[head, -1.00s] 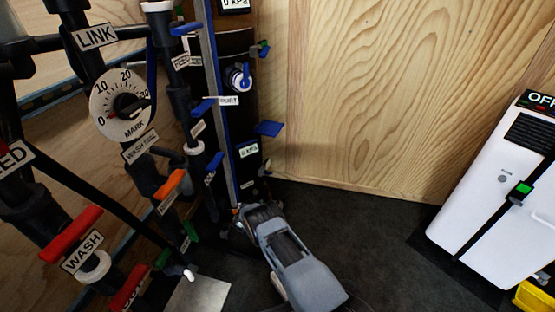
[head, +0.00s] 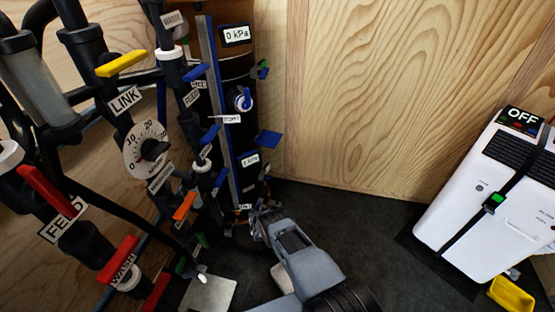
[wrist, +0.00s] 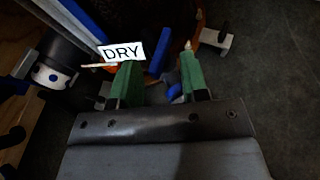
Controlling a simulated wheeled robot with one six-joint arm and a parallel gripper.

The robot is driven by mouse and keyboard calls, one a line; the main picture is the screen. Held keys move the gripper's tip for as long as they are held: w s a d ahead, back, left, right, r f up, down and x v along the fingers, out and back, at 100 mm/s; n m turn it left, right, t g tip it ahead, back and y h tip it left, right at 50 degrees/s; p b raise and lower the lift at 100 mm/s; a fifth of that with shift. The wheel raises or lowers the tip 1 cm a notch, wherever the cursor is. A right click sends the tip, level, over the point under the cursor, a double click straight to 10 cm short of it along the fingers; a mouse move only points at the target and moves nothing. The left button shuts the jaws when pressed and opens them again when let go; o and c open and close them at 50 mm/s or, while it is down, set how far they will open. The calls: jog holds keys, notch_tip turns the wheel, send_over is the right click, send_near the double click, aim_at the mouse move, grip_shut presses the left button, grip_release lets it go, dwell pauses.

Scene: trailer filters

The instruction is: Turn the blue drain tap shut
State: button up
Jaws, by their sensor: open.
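My gripper (wrist: 160,74) has two green fingers, spread apart and empty as far as I can see. In the wrist view a blue bar-shaped handle (wrist: 158,52) lies just past the fingertips, right of a white DRY tag (wrist: 122,52). A smaller blue piece (wrist: 175,92) shows between the fingers, close to the right one. I cannot tell which blue part is the drain tap or read its label. In the head view my gripper (head: 258,226) is low at the foot of the dark column (head: 237,80); it hides the parts there.
Pipework with red, yellow, orange and blue handles crowds the left, with a round dial (head: 147,150). A blue lever (head: 268,139) sticks out right of the column. A white unit reading OFF (head: 480,190) stands right, beside a yellow tray (head: 511,294). Floor between is clear.

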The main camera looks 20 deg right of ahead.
jog(key=p+v, duration=0.7)
jog(key=v, duration=0.3)
jog(key=w+d+r+m+g+h, duration=0.1)
jog(key=w+d+r+m+h, duration=0.1)
jog(key=r, duration=0.6)
jog(key=w+d+r+m+g+h+b, duration=0.1)
jog(key=d+r+m+h, duration=0.3)
jog(key=r, duration=0.4)
jog(key=w+d+r+m+g+h+b, duration=0.1)
jog(key=w+d+r+m+g+h, duration=0.1)
jog(key=d+r+m, duration=0.3)
jog(key=shift+w+r+m+h, duration=0.4)
jog(key=shift+w+r+m, duration=0.4)
jog(key=shift+r, duration=1.25)
jog(key=shift+a, duration=0.1)
jog(key=shift+c, duration=0.3)
